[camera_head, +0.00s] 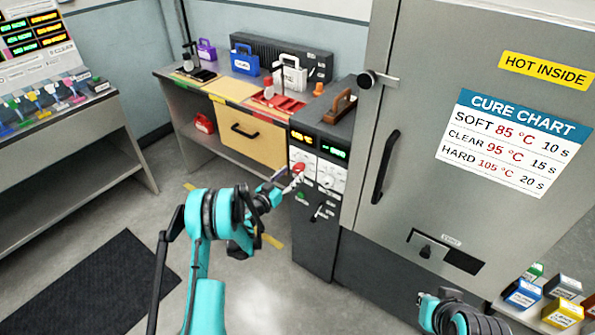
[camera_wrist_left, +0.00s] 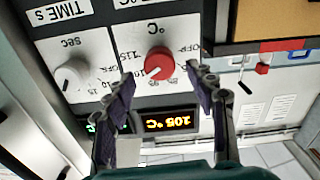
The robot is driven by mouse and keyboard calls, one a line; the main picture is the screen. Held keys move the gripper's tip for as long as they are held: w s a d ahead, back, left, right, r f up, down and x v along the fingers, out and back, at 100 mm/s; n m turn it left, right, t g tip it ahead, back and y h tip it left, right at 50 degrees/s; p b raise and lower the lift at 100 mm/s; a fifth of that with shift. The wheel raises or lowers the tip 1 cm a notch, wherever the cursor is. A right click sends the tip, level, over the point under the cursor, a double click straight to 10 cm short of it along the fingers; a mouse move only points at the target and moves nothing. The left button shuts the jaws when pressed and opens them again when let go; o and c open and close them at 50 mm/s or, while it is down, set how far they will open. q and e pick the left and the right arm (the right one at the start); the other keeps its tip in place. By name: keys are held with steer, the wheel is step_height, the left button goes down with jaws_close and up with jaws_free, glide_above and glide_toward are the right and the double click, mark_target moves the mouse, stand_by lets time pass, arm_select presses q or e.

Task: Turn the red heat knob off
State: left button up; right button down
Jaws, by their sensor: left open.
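The red heat knob (camera_head: 298,168) is on the white front panel of the grey control cabinet. In the left wrist view, which shows the panel upside down, the red knob (camera_wrist_left: 159,62) has a pale mark pointing to the lower left of the picture, away from the OFF label. The orange display (camera_wrist_left: 168,123) reads 105 °C. My left gripper (camera_head: 287,181) is at the panel by the knob. In the wrist view its fingers (camera_wrist_left: 160,75) are open, one tip on either side of the knob; contact cannot be told. My right gripper is out of view.
A white seconds dial (camera_wrist_left: 72,75) sits beside the knob. A green display (camera_head: 333,152) and a lower lever (camera_head: 318,212) are on the same cabinet. The large grey oven door (camera_head: 425,60) stands to the right. A workbench with caddies (camera_head: 244,60) is behind.

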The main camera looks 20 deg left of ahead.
mark_target(296, 169)
arm_select(q)
steer(key=shift+b+x, duration=0.5)
steer(key=shift+x, duration=1.8)
steer(key=c, duration=1.2)
